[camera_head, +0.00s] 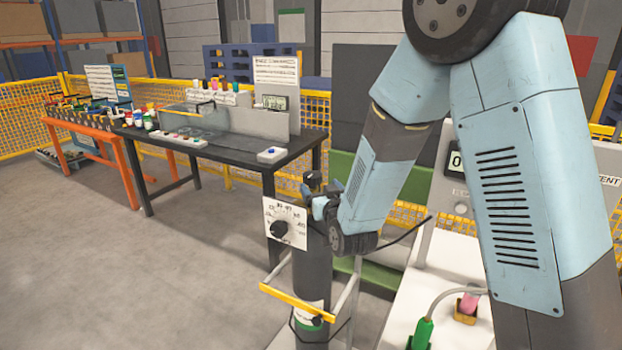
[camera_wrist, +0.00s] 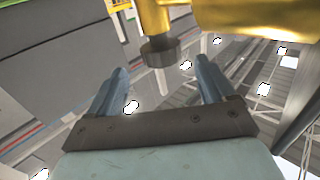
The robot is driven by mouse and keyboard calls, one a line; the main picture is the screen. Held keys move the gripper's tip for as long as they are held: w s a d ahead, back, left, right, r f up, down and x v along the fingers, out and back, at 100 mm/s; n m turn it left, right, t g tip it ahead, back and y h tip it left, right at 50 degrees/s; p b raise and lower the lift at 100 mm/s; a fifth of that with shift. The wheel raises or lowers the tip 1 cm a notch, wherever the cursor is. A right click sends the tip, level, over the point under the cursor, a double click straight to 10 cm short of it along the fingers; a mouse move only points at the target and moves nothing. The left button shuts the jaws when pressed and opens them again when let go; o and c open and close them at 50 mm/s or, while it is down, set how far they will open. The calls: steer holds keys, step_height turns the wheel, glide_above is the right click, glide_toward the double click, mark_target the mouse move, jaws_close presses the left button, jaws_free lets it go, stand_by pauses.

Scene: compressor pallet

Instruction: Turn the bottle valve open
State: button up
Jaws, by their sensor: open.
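A dark gas bottle (camera_head: 312,272) stands upright in a frame with a yellow bar, right of centre in the head view. A small black knob (camera_head: 314,178) shows above its top. In the wrist view a brass valve body (camera_wrist: 155,16) carries a dark round knob (camera_wrist: 158,52). My gripper (camera_wrist: 160,64) is open, with one blue finger to each side of that knob and visible gaps between. The knob lies around the level of the fingertips; the exact depth is unclear. In the head view my gripper (camera_head: 310,194) is close to the bottle top, partly hidden by my wrist.
A black workbench (camera_head: 235,150) stands behind to the left, an orange-legged bench (camera_head: 80,128) farther left. A pale panel with a green connector (camera_head: 421,334) is at right. Floor at left is clear.

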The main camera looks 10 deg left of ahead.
mark_target(316, 182)
steer(key=shift+x, duration=3.75)
steer(key=c, duration=1)
steer(key=shift+o, duration=0.2)
